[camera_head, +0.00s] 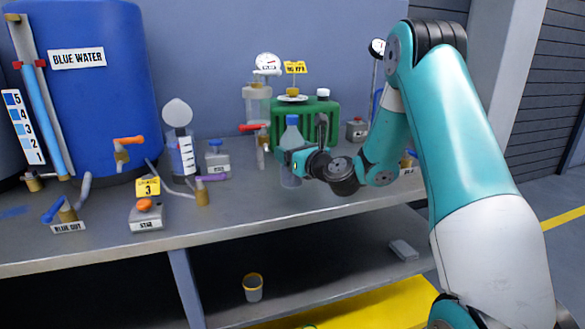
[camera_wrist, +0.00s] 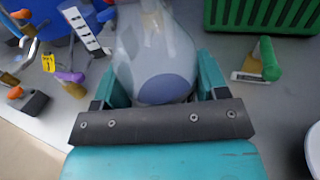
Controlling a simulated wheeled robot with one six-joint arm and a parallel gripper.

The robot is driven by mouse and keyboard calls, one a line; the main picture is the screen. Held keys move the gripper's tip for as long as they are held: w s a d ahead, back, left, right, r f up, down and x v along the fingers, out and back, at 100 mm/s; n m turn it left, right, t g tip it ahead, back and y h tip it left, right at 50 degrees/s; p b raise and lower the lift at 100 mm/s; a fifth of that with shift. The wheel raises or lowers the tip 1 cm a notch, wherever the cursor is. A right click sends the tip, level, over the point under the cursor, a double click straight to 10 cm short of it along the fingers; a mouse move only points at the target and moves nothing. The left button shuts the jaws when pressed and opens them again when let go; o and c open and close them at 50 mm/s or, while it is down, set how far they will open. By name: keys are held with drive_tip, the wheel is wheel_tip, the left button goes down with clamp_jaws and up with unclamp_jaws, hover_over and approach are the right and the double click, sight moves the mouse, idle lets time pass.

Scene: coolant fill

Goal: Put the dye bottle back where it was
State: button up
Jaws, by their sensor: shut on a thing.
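I cannot tell whether the bottle's base touches the bench. In the wrist view the bottle (camera_wrist: 150,45) fills the space between the two teal fingers of my gripper (camera_wrist: 157,88), with a blue-violet round patch facing the camera. The bottle's lower part is partly hidden by my gripper in the head view.
The green crate (camera_head: 328,114) is close behind. The blue water tank (camera_head: 98,110) is farther left. Bare bench (camera_head: 235,207) lies in front.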

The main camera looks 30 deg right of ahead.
drive_tip(key=shift+f+b, duration=0.35)
drive_tip(key=shift+f, duration=0.9)
drive_tip(key=shift+f, duration=0.1)
drive_tip(key=shift+f, duration=0.15)
drive_tip(key=o, duration=1.2)
